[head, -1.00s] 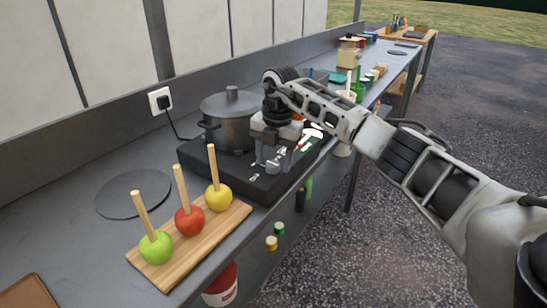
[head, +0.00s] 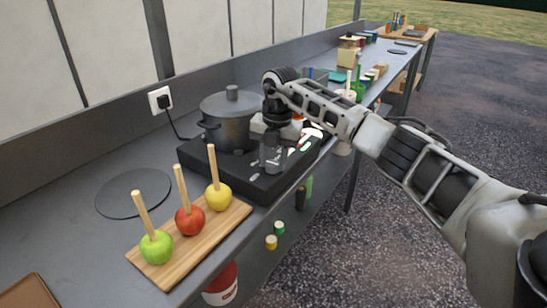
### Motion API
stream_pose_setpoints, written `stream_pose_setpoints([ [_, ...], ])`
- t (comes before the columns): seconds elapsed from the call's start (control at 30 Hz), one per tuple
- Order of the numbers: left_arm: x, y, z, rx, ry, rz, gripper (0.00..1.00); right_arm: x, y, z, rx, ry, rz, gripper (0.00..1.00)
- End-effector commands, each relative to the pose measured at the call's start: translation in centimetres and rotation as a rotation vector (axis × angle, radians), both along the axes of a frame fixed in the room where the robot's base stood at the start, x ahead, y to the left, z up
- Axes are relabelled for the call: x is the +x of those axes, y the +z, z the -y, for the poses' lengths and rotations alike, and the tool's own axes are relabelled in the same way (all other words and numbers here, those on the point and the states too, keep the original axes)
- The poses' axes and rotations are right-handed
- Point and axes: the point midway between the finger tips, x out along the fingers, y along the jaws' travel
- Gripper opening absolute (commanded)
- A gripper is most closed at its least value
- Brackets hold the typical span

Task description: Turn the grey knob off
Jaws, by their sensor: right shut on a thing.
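A black hotplate (head: 228,182) stands on the grey counter with a dark lidded pot (head: 228,118) on it. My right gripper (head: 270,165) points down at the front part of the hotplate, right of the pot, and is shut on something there. The grey knob cannot be made out; the gripper covers the spot between its fingers. My left gripper is not in view.
A wooden board (head: 228,222) with green, red and yellow apples on sticks lies in front of the hotplate. A dark round disc (head: 133,193) lies to its left. A plug sits in the wall socket (head: 160,99). Bottles and boxes stand further along the counter.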

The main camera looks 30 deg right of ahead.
Motion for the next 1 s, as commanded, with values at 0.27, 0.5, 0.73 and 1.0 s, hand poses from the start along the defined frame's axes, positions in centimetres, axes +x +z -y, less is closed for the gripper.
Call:
stream_pose_setpoints([
  [0.27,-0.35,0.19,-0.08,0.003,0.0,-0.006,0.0,0.06,0.22,0.04,0.002,0.23,0.001,0.11],
  [0.5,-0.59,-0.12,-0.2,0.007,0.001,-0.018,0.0,0.11,0.17,0.06,0.001,0.458,0.0,0.11],
  [0.73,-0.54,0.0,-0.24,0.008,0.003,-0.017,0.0,0.18,0.14,0.06,0.001,0.675,0.001,0.11],
  [1.0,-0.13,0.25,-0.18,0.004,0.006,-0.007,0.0,0.22,0.11,0.06,0.002,0.901,0.001,0.11],
])
